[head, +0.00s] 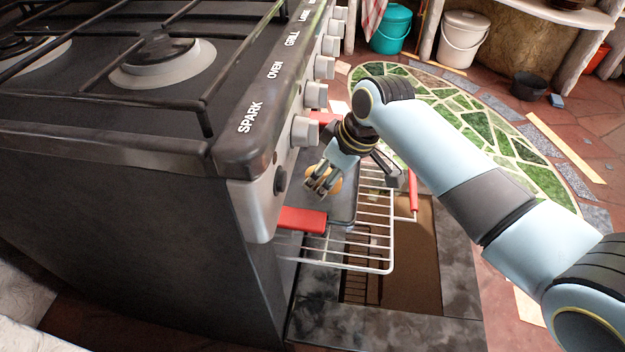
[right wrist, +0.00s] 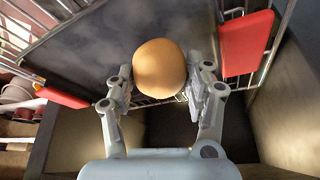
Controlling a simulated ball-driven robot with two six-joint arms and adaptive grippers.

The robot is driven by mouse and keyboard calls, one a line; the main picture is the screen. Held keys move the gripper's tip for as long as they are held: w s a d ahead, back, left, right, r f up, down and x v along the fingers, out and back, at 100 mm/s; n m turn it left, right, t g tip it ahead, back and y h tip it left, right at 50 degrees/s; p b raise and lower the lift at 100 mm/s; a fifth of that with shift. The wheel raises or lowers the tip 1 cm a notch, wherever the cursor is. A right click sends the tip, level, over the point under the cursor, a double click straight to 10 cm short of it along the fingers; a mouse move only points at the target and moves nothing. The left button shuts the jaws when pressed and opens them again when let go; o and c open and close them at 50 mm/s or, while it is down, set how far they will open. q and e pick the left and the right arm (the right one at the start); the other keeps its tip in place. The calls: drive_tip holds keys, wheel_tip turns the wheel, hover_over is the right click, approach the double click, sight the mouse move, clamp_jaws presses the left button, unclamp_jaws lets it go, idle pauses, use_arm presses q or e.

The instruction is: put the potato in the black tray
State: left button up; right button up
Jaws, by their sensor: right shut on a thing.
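The potato (right wrist: 160,68) is a smooth tan, rounded thing between the two fingers of my right gripper (right wrist: 160,85). In the head view the potato (head: 337,185) shows partly behind the fingers of the right gripper (head: 321,184), beside the stove front. The black tray (head: 345,211) is a dark flat pan with red handles, on the pulled-out wire rack. The tray also shows in the right wrist view (right wrist: 90,50), behind the potato. The potato appears over the tray; I cannot tell whether it touches it. My left gripper is not in view.
The stove (head: 150,215) with its knobs stands close on the left of the tray. The white wire rack (head: 375,245) sticks out over the open oven door (head: 425,255). A teal bucket (head: 391,28) and a white bucket (head: 463,40) stand at the back.

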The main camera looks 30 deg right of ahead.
drive_tip(key=shift+w+a+f+b, duration=0.35)
drive_tip(key=shift+w+a+f, duration=0.05)
drive_tip(key=shift+w+f, duration=0.2)
drive_tip(key=shift+w+a+f+b, duration=0.35)
drive_tip(key=shift+w+f, duration=0.1)
drive_tip(key=shift+f, duration=0.1)
drive_tip(key=shift+w+a+f, duration=0.1)
drive_tip(key=shift+w+f, duration=0.05)
drive_tip(key=shift+w, duration=0.1)
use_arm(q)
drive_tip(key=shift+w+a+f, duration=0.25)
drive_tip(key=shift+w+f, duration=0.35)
use_arm(e)
drive_tip(key=o, duration=1.2)
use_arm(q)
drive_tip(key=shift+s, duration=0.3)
use_arm(e)
drive_tip(key=shift+o, duration=0.2)
